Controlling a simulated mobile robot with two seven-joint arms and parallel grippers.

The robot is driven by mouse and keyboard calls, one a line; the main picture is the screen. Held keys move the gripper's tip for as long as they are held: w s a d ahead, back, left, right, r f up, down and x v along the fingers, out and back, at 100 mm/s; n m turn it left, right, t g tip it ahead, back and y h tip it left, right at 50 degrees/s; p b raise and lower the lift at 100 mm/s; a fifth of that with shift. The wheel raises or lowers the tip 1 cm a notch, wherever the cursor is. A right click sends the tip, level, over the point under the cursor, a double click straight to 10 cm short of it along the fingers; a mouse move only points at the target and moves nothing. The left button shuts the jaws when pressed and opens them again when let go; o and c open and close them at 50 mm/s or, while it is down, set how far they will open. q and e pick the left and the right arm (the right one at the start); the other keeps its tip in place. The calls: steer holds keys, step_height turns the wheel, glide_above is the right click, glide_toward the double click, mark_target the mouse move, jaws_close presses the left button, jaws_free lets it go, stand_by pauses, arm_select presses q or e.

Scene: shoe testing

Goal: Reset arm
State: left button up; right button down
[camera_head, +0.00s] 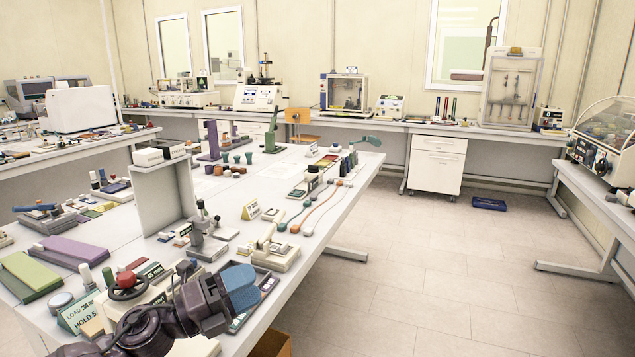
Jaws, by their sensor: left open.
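My left arm comes in from the lower left of the head view, over the near right edge of the white work table (325,222). My left gripper (243,285) has blue finger pads and is open, with nothing visible between the fingers. It appears above the table's near edge, beside a device with a dark round handwheel (127,281). The arm covers part of the table's front corner. My right gripper does not show.
The table is crowded: a sign reading HOLD (84,312), a grey upright panel (166,197), a purple block (73,251) and a green block (30,272). Cords (318,212) lie farther back. The tiled floor (430,260) to the right is clear, except a blue tray (488,203).

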arm_select(q)
steer(key=s+a+f+n+t+y, duration=0.35)
steer(key=a+f+n+y, duration=0.45)
steer(key=n, duration=0.5)
steer(key=s+a+f+n+t+y, duration=0.2)
steer(key=s+a+f+n+y, duration=0.3)
steer(key=n+y, duration=0.75)
steer(key=s+a+f+n+g+h, duration=0.1)
steer(key=s+f+n+g, duration=0.4)
steer(key=s, duration=0.6)
steer(key=s+a+f+n+g+h, duration=0.15)
steer(key=s+f+n+g, duration=0.45)
steer(key=s, duration=0.6)
steer(key=w+f+m+t, duration=0.3)
steer(key=w+f+t, duration=0.4)
steer(key=w+f, duration=0.1)
steer(key=shift+f, duration=0.9)
